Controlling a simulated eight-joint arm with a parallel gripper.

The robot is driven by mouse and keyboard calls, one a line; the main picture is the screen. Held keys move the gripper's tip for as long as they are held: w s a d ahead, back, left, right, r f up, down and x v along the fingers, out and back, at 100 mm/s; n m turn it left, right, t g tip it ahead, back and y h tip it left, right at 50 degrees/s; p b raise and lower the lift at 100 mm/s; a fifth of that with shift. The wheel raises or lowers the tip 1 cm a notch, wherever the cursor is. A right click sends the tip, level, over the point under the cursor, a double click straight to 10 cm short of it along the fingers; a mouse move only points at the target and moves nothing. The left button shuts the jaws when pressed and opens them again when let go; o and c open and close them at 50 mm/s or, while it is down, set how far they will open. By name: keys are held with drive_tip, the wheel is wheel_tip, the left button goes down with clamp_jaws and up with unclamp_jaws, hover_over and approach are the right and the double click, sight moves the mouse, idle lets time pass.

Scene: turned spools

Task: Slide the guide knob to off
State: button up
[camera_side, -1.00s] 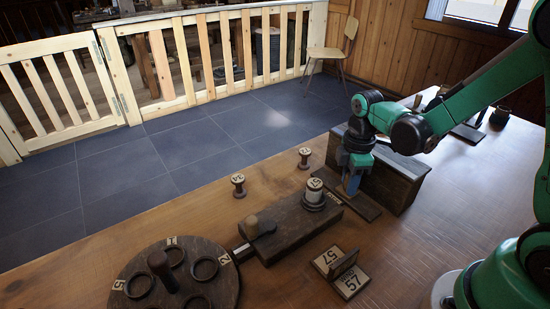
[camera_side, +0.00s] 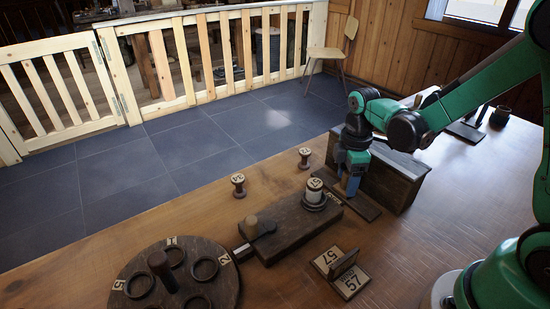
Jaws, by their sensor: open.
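A dark wooden block (camera_side: 292,231) lies on the table. Near its left end stands a short tan knob (camera_side: 254,222) on a dark rounded piece; it looks like the guide knob. Pale label plates (camera_side: 243,250) sit at the block's ends, their words too small to read. A spool numbered 15 (camera_side: 314,190) stands upright on a dark ring at the block's right end. My gripper (camera_side: 347,190) points down right of that spool, in front of a dark box, apart from the knob. It is open; its fingertips are hard to make out, and nothing shows held.
A round dark tray (camera_side: 222,292) with ring recesses and a post is at the front left. Two loose spools (camera_side: 238,186) (camera_side: 304,158) stand behind the block. The dark box (camera_side: 400,185) is at the right.

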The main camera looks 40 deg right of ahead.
drive_tip(key=shift+r, duration=3.4)
clamp_jaws()
drive_tip(key=shift+r, duration=2)
